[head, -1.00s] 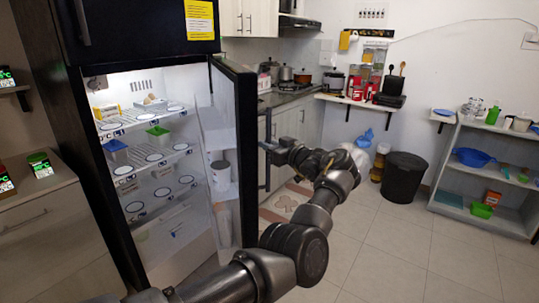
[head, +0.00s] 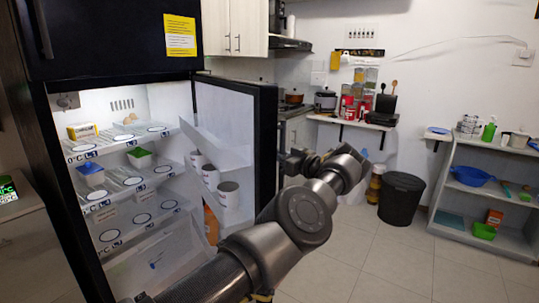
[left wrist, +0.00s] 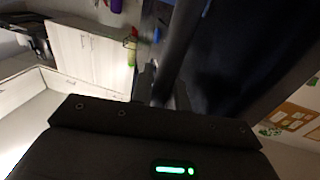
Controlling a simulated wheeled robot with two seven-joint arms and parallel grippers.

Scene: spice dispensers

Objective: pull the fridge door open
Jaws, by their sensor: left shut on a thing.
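The black fridge (head: 85,80) stands at the left of the head view. Its lower door (head: 265,125) stands wide open, swung out to the right, with white inner shelves facing me. My left gripper (head: 287,160) is at the outer side of the door, near its free edge. In the left wrist view the dark bar of the door handle (left wrist: 178,50) runs into the jaws, and the gripper (left wrist: 158,92) is shut on it. The door hides most of the handle in the head view. My right gripper is not in view.
Lit fridge shelves (head: 125,180) hold a yellow box, a blue bin and a green bin. White cups (head: 228,193) stand in the door rack. A black bin (head: 402,197) and a low shelf unit (head: 445,190) stand at the right. The tiled floor between is clear.

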